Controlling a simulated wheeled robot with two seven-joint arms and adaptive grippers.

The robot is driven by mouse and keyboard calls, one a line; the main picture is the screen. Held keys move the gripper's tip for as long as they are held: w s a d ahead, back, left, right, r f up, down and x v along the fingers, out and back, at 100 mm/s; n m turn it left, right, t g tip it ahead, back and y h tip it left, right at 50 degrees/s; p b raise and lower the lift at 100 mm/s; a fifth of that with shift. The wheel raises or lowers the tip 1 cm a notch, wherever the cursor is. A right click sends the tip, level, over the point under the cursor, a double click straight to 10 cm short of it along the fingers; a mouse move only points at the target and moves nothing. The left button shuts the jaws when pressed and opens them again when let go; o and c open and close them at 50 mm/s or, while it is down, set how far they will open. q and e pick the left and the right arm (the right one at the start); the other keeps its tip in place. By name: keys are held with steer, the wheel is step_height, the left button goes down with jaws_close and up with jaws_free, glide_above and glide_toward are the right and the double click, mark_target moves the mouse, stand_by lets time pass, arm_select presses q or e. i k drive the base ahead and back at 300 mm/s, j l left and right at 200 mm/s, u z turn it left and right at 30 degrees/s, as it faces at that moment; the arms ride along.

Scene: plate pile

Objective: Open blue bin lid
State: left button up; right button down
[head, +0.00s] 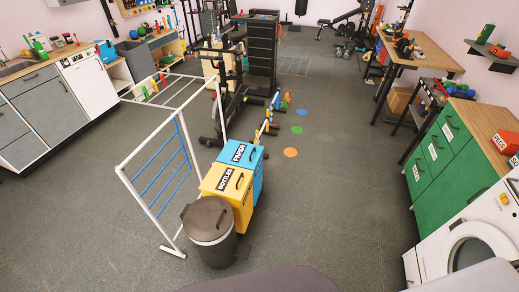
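The blue bin (258,178) stands on the floor near the middle of the head view. Its blue lid (241,153) is shut and has a black label reading PAPER and a dark handle. The yellow bin in front of it hides much of its near side. Neither of my grippers shows in the head view, so I cannot see where they are relative to the bin.
A yellow bin (241,208) labelled BOTTLES and a dark round bin (215,248) stand in front of the blue one. A white drying rack (121,176) is to their left. Open floor (335,200) lies right, up to green drawers (462,178) and a washing machine (433,262).

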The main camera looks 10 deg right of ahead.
mark_target(247, 156)
steer(key=l, duration=0.55)
steer(key=i+l+u, duration=0.1)
steer(key=l, duration=0.5)
steer(key=i+l, duration=0.3)
steer(key=i+l+u, duration=0.1)
steer(key=i+l, duration=0.15)
steer(key=l, duration=0.25)
steer(key=i+l, duration=0.25)
steer(key=i, duration=0.25)
steer(key=i+l+u, duration=0.1)
steer(key=i+l, duration=0.15)
steer(key=i, duration=0.25)
